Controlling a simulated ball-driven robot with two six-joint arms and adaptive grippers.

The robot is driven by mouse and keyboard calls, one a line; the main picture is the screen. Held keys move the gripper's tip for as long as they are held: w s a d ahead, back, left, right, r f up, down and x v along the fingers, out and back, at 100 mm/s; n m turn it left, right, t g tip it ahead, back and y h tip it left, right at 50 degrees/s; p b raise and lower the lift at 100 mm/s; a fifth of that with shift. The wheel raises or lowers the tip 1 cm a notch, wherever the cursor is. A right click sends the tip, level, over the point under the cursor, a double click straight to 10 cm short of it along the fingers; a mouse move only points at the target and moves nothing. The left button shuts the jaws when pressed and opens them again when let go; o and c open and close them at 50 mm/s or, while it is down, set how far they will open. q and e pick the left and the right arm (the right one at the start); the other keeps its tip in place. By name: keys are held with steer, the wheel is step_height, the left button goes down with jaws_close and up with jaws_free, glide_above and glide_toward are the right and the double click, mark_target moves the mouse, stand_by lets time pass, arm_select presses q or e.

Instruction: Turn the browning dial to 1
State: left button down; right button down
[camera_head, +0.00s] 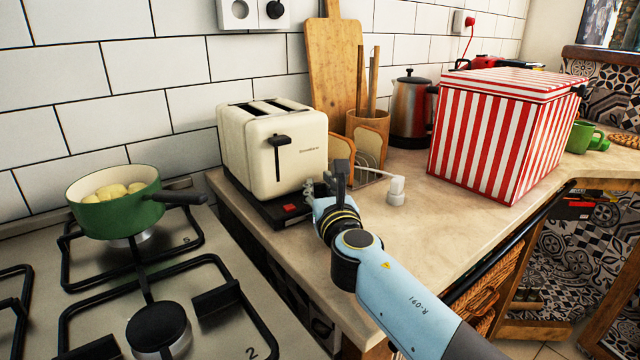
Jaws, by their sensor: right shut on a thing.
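The cream toaster (262,135) stands on a dark base at the back left of the counter, with a black lever (280,150) on its front and a red button (290,208) low on the base. My right gripper (312,188) is at the toaster's lower right front corner, shut on the browning dial. The dial itself is hidden by the fingers, so its setting cannot be read. My left gripper is not in view.
A green pot (112,212) sits on the gas hob at left. A bread rack (368,155), wooden board (335,65), kettle (408,115) and red-striped box (500,130) stand behind and right. A small white object (397,190) is beside my gripper. The front counter is clear.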

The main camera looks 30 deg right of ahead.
steer(key=shift+d+n+t+y+b, duration=0.15)
steer(key=shift+n+y+b, duration=0.1)
steer(key=shift+n+y, duration=1.05)
steer(key=shift+d+n+t+y+b, duration=0.15)
steer(key=shift+n+y, duration=0.55)
steer(key=shift+y, duration=1.1)
steer(key=shift+a, duration=0.1)
steer(key=c, duration=1.4)
jaws_free()
steer(key=shift+s+d, duration=0.15)
steer(key=shift+s, duration=1.75)
steer(key=shift+s+d, duration=0.15)
steer(key=shift+s, duration=1.7)
